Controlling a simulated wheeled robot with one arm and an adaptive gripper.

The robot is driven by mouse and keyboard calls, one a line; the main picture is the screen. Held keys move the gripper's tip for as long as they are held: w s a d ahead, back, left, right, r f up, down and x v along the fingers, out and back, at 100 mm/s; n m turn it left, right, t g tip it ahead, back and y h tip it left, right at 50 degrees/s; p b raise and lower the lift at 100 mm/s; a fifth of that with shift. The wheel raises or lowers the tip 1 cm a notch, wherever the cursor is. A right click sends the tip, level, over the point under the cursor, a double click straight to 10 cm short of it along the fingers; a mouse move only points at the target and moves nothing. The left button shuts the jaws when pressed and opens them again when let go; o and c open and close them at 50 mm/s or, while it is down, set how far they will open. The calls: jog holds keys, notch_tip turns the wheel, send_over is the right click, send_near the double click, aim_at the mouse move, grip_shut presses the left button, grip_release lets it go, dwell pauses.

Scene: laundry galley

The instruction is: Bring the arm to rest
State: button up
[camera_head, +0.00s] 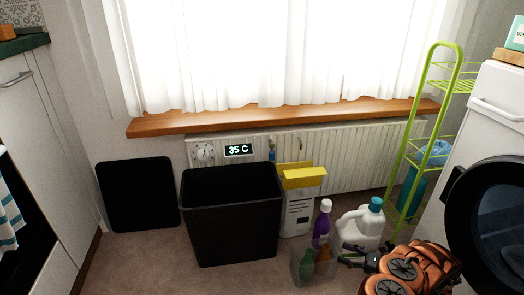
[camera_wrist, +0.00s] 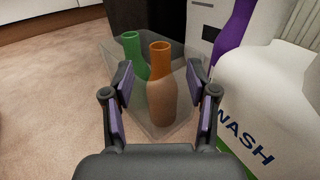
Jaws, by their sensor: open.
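My arm (camera_head: 412,268) reaches in from the lower right in the head view. My gripper (camera_wrist: 163,105) is open in the wrist view, its two fingers spread. An orange-brown bottle (camera_wrist: 161,88) stands upright and shows between the fingers, with no finger visibly closed on it. A green bottle (camera_wrist: 131,54) stands upright behind it to the left. Both bottles appear inside a clear see-through container (camera_head: 302,266) on the floor. In the head view my gripper (camera_head: 351,255) is close to the right of that container. How deep the fingertips are relative to the container is hard to tell.
A white jug (camera_head: 360,228) and a purple bottle (camera_head: 322,225) stand close by. Behind are a black bin (camera_head: 232,218), a white-and-yellow box (camera_head: 299,205) and a radiator (camera_head: 350,160). A green rack (camera_head: 404,180) and a white washer (camera_head: 490,130) stand right. Floor at front left (camera_head: 140,265) is clear.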

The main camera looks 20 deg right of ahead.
jog(key=w+a+r+n+g+y+p, duration=0.1)
jog(key=w+a+r+n+p, duration=0.2)
jog(key=r, duration=0.4)
jog(key=w+a+r+g+y+p, duration=0.1)
jog(key=w+a+r+g+p, duration=0.15)
jog(key=a+r, duration=0.4)
jog(key=s+a+r+n+g+p, duration=0.25)
jog(key=a+r+n+p, duration=0.35)
jog(key=r, duration=0.6)
jog(key=s+a+r+n+g+p, duration=0.1)
jog(key=a+r+g+p, duration=0.5)
jog(key=r, duration=0.5)
jog(key=s+a+r+n+g+p, duration=0.15)
jog(key=a+r+n+p, duration=0.25)
jog(key=a+r, duration=0.6)
jog(key=s+a+r+n+g+h+p, duration=0.2)
jog(key=s+a+r+n+h+p, duration=0.15)
jog(key=s+r+p, duration=0.5)
jog(key=s+a+r+n+g+h+p, duration=0.15)
jog(key=s+r+n+h+p, duration=0.3)
jog(key=s+r, duration=0.65)
jog(key=s+d+r+n+t+h+p, duration=0.1)
jog(key=s+d+r+n+h+p, duration=0.1)
jog(key=s+r+p, duration=0.4)
jog(key=s+d+r+n+t+h+p, duration=0.2)
jog(key=s+d+r+h+p, duration=0.3)
jog(key=s+r+p, duration=0.2)
notch_tip(320, 180, up, 4)
jog(key=shift+s+n+p, duration=0.3)
jog(key=shift+p, duration=0.9)
